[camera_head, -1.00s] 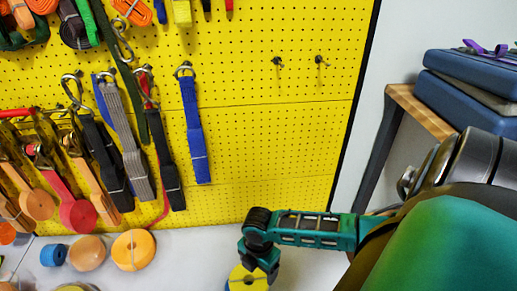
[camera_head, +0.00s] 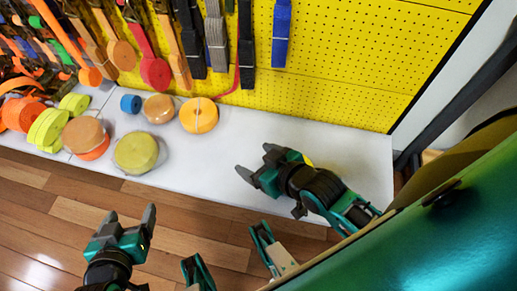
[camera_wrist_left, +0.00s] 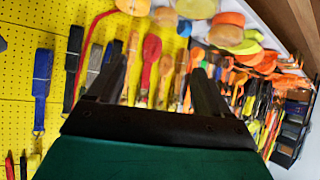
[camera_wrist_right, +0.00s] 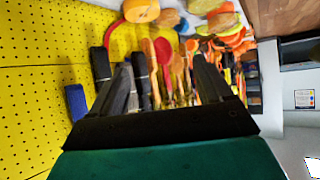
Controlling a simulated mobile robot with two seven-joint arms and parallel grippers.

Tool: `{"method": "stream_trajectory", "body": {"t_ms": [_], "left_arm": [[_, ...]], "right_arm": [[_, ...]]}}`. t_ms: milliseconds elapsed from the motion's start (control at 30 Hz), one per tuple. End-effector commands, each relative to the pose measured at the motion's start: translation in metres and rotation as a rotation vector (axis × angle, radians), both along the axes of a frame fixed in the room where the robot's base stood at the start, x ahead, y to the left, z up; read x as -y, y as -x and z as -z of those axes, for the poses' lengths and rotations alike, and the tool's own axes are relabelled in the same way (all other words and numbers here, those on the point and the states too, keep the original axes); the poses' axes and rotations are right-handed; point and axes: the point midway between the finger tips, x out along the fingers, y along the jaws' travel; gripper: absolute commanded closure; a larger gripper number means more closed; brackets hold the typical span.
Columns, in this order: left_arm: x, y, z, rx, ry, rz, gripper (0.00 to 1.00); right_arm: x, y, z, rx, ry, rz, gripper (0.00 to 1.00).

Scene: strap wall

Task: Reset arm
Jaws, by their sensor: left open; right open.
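My left gripper (camera_head: 130,220) is open and empty in the head view, low over the wooden floor in front of the white ledge. My right gripper (camera_head: 255,162) is open and empty above the right part of the ledge. Its fingers point left toward the strap rolls. A bit of a yellow roll (camera_head: 308,162) shows behind it, mostly hidden. In the left wrist view the two dark fingers (camera_wrist_left: 157,80) stand apart with hanging straps beyond them. In the right wrist view the fingers (camera_wrist_right: 165,78) are also apart with nothing between them.
The yellow pegboard (camera_head: 340,60) carries hanging straps, among them a blue one (camera_head: 281,35). The white ledge (camera_head: 215,150) below holds an orange roll (camera_head: 199,115), a yellow-green roll (camera_head: 136,152) and several others. The wooden floor (camera_head: 190,215) is clear. A dark post (camera_head: 460,100) stands at right.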

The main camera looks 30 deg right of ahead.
Motion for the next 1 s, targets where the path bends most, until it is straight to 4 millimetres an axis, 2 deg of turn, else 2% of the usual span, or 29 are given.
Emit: {"method": "stream_trajectory", "body": {"t_ms": [367, 467, 700, 800, 1000], "left_arm": [[0.000, 0.000, -0.003, 0.001, -0.002, 0.002, 0.20], [-0.001, 0.000, -0.017, 0.002, -0.006, 0.003, 0.20], [-0.012, 0.001, -0.070, 0.015, -0.029, -0.012, 0.20], [-0.021, 0.004, -0.085, 0.013, -0.045, -0.024, 0.20], [-0.030, 0.014, -0.096, -0.003, -0.062, -0.034, 0.20]], "right_arm": [[0.001, 0.000, -0.006, 0.008, -0.017, 0.020, 0.21], [0.002, 0.001, -0.018, 0.008, -0.013, 0.022, 0.21], [0.014, 0.007, -0.066, 0.004, 0.009, 0.041, 0.21], [0.019, 0.009, -0.084, 0.006, 0.018, 0.047, 0.21], [0.025, 0.011, -0.103, 0.014, 0.032, 0.054, 0.21]]}}
